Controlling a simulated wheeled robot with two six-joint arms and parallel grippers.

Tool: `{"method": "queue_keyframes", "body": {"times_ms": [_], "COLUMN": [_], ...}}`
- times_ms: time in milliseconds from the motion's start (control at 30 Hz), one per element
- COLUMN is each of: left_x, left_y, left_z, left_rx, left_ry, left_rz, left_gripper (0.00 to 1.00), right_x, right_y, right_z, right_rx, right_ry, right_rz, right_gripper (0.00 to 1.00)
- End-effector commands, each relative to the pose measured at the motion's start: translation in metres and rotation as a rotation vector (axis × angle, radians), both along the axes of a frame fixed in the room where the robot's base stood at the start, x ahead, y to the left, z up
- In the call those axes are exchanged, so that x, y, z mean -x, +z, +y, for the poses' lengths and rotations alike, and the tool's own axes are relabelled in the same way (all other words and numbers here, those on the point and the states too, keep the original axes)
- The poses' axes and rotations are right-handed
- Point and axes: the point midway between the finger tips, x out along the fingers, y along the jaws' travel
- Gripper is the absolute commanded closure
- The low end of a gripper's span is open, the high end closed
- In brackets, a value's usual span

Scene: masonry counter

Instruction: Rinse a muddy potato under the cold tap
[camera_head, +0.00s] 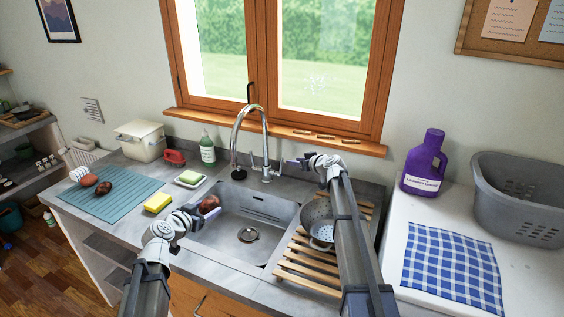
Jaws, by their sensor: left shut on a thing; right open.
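My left gripper (202,212) is shut on a dark reddish-brown potato (210,203) and holds it over the left side of the sink basin (262,211). The gripper hides part of the potato. The tall chrome tap (266,135) stands behind the basin, its spout end to the right of and beyond the potato. I see no water running. My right gripper (290,162) is open and empty, close to the lever (275,164) at the tap's base; I cannot tell if they touch.
A yellow sponge (157,202) and a soap dish (190,179) lie left of the basin. A green bottle (207,150) stands behind them. A grey colander (318,215) sits on the slatted rack (300,275) at right, partly behind my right arm. A purple bottle (424,165) stands farther right.

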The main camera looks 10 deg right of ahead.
Motion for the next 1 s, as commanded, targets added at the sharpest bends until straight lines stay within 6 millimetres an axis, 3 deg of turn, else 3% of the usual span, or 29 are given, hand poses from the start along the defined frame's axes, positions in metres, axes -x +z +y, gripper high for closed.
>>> {"method": "queue_keyframes", "body": {"times_ms": [533,900,1000], "left_x": [0.0,0.0,0.0], "left_y": [-0.039,-0.04,-0.04], "left_z": [0.0,0.0,0.0], "left_rx": [0.0,0.0,0.0], "left_ry": [0.0,0.0,0.0], "left_rz": [0.0,0.0,0.0], "left_gripper": [0.93,0.93,0.93], "right_x": [-0.084,-0.091,-0.091], "right_y": [-0.039,-0.041,-0.041], "right_z": [0.033,0.037,0.037], "right_rx": [0.001,0.0,0.0], "right_ry": [0.0,0.0,0.0], "right_rz": [0.001,0.001,0.001], "right_gripper": [0.54,0.54,0.63]}}
